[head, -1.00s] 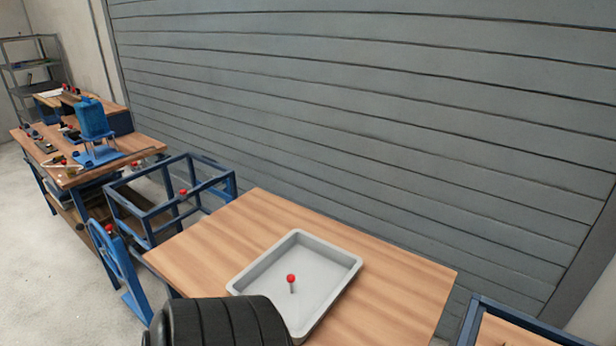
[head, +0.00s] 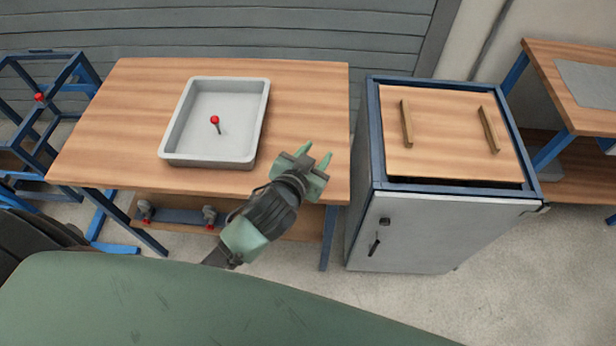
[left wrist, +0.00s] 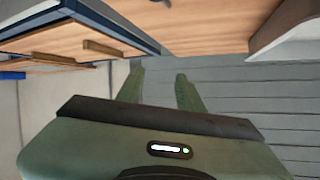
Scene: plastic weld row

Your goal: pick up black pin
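A pin (head: 218,127) with a red ball head and a thin dark shank stands slightly tilted in a light grey tray (head: 210,160) on the wooden table. I see no all-black pin. My left gripper (head: 314,156) is over the table's front right part, to the right of the tray and apart from it. Its two green fingers are spread with nothing between them. The left wrist view also shows the open, empty fingers (left wrist: 157,76), with part of the tray (left wrist: 290,42) at the upper right. My right gripper is not in view.
A grey cabinet (head: 415,235) with a wooden top and two wooden bars (head: 488,130) stands right of the table (head: 300,85). A blue frame with a red knob (head: 39,97) stands left. The table right of the tray is bare behind my gripper.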

